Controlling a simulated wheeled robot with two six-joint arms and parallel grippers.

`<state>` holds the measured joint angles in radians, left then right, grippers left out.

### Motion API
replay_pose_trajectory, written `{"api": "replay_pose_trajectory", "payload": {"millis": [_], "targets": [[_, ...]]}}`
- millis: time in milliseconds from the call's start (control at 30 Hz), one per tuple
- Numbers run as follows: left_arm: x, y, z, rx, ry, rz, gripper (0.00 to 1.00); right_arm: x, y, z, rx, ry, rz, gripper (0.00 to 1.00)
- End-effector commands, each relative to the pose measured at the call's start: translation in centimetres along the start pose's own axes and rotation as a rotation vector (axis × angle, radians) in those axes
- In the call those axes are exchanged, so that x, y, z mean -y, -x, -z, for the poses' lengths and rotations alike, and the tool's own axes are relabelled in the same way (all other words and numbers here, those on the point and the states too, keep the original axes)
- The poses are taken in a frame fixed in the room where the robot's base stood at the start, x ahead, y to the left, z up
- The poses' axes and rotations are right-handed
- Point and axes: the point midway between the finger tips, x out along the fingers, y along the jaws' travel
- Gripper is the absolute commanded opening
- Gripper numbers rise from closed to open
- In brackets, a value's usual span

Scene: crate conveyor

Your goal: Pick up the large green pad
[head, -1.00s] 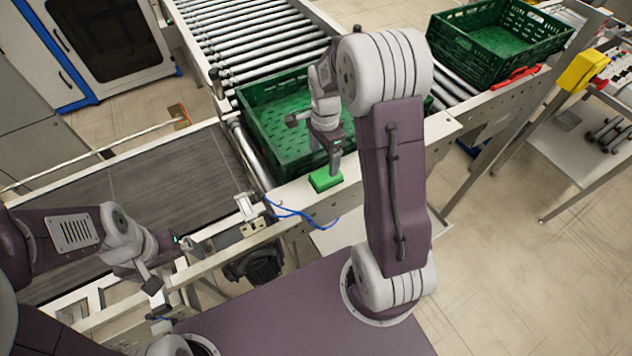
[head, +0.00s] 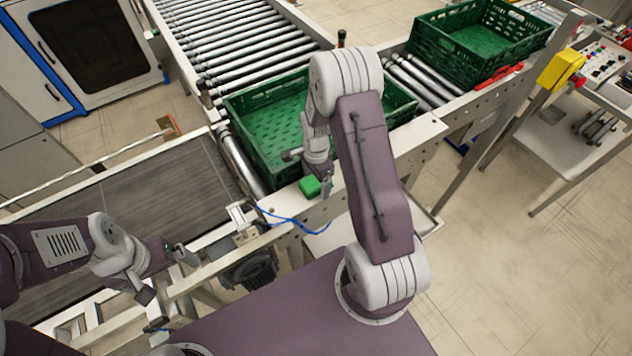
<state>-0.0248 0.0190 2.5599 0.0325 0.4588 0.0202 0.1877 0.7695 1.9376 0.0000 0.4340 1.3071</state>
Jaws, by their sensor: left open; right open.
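The green pad (head: 309,186) lies on the pale front rail of the conveyor, just in front of a green crate. My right gripper (head: 322,183) is open and down at the pad. One finger shows close against the pad's right side; the other finger is hidden, so I cannot tell whether the pad lies between them. My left gripper (head: 168,276) is open and empty at the lower left, beside the frame of the dark belt and well away from the pad.
The green crate (head: 245,150) sits on the rollers behind the pad. Another green crate (head: 425,50) stands further right, near a red handle (head: 497,75). A blue cable (head: 290,219) lies along the rail's front. A yellow box (head: 560,70) is at the right.

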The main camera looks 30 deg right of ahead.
Motion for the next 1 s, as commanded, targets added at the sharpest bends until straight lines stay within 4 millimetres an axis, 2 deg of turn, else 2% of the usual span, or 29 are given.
{"api": "replay_pose_trajectory", "payload": {"millis": [100,300,333,667,867,1000], "targets": [[0.0,0.0,0.0,0.000,0.000,0.000,1.00,0.0,0.0,0.0,0.000,0.000,0.000,0.79],[0.0,0.0,0.0,0.000,0.000,0.000,1.00,0.0,0.0,0.0,0.000,0.000,0.000,0.23],[0.0,0.0,0.0,0.000,0.000,0.000,1.00,0.0,0.0,0.0,0.000,0.000,0.000,0.17],[0.0,-0.2,0.0,0.000,0.000,0.000,1.00,0.0,0.5,0.0,0.000,0.000,0.000,0.17],[0.0,-1.1,-0.1,0.000,0.000,0.000,1.00,0.2,3.5,0.0,-0.002,0.000,0.006,0.17],[0.0,-1.7,-0.2,0.000,0.000,0.000,1.00,0.0,5.4,2.7,-0.001,-0.006,0.003,0.17]]}}
